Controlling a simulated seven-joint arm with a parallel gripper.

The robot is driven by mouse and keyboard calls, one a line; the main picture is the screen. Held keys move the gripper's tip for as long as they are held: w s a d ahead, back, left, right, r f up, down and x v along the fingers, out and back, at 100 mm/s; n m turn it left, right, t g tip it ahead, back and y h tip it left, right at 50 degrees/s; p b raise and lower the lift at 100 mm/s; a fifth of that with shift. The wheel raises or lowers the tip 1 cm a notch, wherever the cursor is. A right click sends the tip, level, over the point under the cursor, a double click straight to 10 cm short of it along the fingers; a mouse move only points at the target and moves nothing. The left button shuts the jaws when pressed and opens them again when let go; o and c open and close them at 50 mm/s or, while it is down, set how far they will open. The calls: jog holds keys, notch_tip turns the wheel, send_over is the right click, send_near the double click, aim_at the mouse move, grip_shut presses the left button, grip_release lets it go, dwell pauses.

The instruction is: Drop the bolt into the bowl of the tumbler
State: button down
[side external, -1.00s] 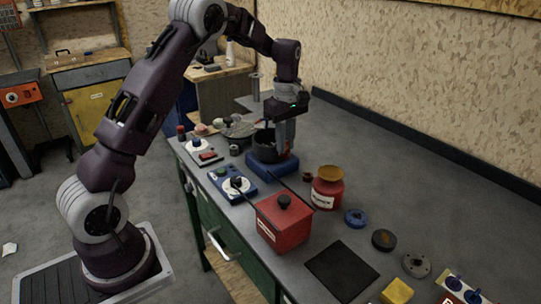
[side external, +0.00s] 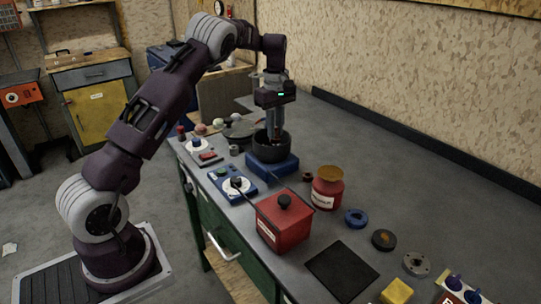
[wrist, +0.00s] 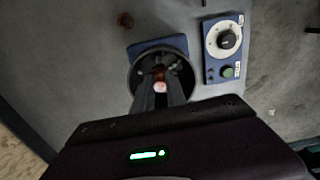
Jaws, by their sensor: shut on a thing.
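The tumbler is a black round bowl (side external: 262,151) on a blue base (side external: 271,167). In the wrist view its dark rim (wrist: 134,76) surrounds the fingertips, and part of its blue base (wrist: 179,41) shows. My gripper (side external: 274,137) points down over the bowl, with the fingertips at about its mouth. In the wrist view my gripper (wrist: 160,88) is shut on a small reddish-brown bolt with a pinkish end (wrist: 160,85). The fingers hide part of the bolt. I cannot tell how deep it sits relative to the rim.
A blue box with a white dial (side external: 237,186) stands left of the tumbler. A red lidded box (side external: 283,220) and a red jar (side external: 327,188) stand in front. The bench toward the back wall is clear.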

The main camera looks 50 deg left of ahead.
jog(key=c, duration=1.3)
grip_release()
jog(key=shift+r, duration=0.1)
notch_tip(320, 180, up, 7)
jog(key=shift+f, duration=0.1)
jog(key=s+d+r+m+t, duration=0.3)
jog(key=s+d+r+m, duration=0.5)
jog(key=s+d+r, duration=0.65)
jog(key=s+d+f+m+t, duration=0.1)
jog(key=s+d+f+m, duration=0.1)
jog(key=s, duration=0.4)
jog(key=s+d+f+m, duration=0.3)
jog(key=s+d+m, duration=0.1)
jog(key=s, duration=0.3)
jog(key=s+d+f+m+t, duration=0.1)
jog(key=s+d+f+m, duration=0.1)
jog(key=s, duration=0.4)
jog(key=shift+s+d+f+m+t, duration=0.15)
jog(key=shift+d+m, duration=0.1)
jog(key=shift+m, duration=0.25)
jog(key=shift+s+d+f+m+t, duration=0.1)
jog(key=shift+d+m+t, duration=0.1)
jog(key=shift+m, duration=0.3)
